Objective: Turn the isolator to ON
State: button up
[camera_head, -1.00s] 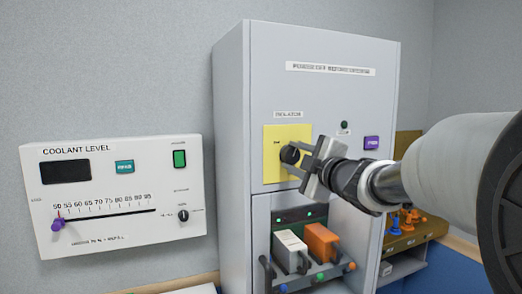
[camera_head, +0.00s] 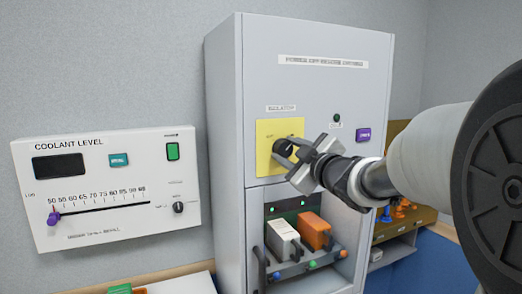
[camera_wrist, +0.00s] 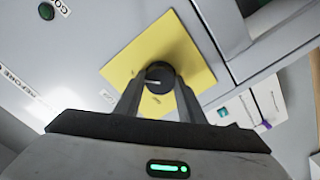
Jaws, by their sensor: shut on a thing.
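The isolator is a round black knob (camera_wrist: 160,77) on a yellow plate (camera_head: 266,160) on the front of the grey cabinet. My gripper (camera_head: 294,157) is at the plate, and its two fingers are shut on the knob from either side. In the wrist view my gripper (camera_wrist: 160,97) reaches the knob with a finger at each side, and a pale mark shows on the knob's face. In the head view the fingers hide part of the knob and of the plate's right side. The plate's lettering is too small to read surely.
A small dark green lamp (camera_head: 337,118) and a purple button (camera_head: 363,134) sit right of the plate. Below is an open bay with a white module (camera_head: 283,240) and an orange module (camera_head: 313,230). A coolant level panel (camera_head: 105,190) hangs at left.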

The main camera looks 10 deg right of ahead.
jog(key=o, duration=1)
jog(key=shift+o, duration=0.2)
jog(key=b+v, duration=0.1)
jog(key=v, duration=1.6)
jog(key=shift+s, duration=0.2)
